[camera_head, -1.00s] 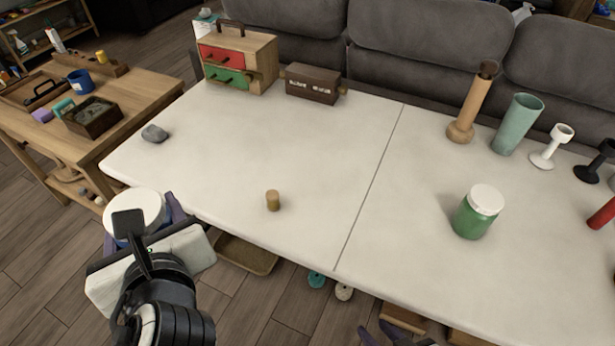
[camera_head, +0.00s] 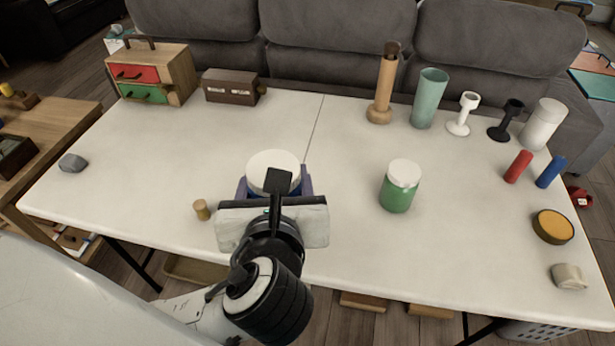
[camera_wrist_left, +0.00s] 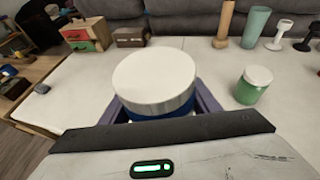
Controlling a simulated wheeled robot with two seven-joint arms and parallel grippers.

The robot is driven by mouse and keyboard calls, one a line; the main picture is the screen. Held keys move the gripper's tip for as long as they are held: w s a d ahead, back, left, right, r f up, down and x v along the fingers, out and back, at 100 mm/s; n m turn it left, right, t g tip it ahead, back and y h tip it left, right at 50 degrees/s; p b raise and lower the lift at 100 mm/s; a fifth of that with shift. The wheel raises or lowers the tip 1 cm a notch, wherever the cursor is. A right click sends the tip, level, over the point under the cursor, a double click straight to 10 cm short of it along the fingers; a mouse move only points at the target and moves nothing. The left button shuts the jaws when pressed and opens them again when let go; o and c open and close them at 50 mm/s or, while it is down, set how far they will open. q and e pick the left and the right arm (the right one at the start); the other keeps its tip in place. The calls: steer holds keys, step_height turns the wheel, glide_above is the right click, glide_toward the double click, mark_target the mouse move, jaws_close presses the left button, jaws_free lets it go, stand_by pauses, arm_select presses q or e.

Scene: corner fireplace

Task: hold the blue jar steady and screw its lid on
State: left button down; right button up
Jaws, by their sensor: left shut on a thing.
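The blue jar (camera_wrist_left: 165,116) is between the purple-grey fingers of my left gripper (camera_head: 275,190), which is shut on it. A wide white lid (camera_head: 274,170) sits on top of the jar and also fills the middle of the left wrist view (camera_wrist_left: 153,80). A blue band of the jar shows below the lid there. The jar looks upright, over the front middle of the white table. I cannot tell whether it touches the table or how tight the lid is. My right gripper is not in view.
A green jar with a white lid (camera_head: 398,192) stands right of my gripper. A small wooden cylinder (camera_head: 201,209) is close on the left. Vases and candle holders (camera_head: 463,116) line the back right. A drawer box (camera_head: 152,76) stands back left. The left tabletop (camera_head: 130,170) is mostly clear.

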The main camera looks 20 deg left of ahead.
arm_select(q)
steer(key=shift+w+d, duration=0.1)
steer(key=shift+d, duration=0.15)
arm_select(e)
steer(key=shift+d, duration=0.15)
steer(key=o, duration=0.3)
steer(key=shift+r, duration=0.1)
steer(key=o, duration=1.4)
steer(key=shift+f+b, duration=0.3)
steer(key=shift+b, duration=0.05)
arm_select(q)
steer(key=w+a+f+b, duration=0.1)
steer(key=w+a+f, duration=0.3)
steer(key=w+a, duration=0.4)
steer(key=w+a+f+n+y, duration=0.1)
steer(key=w+a+f, duration=0.3)
steer(key=w+a, duration=0.4)
steer(key=w, duration=0.3)
steer(key=shift+w+f+g+b, duration=0.2)
steer(key=shift+g+b, duration=0.1)
steer(key=shift+b, duration=0.05)
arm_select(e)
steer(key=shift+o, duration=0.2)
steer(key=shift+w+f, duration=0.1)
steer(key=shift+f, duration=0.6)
arm_select(q)
steer(key=shift+f, duration=0.1)
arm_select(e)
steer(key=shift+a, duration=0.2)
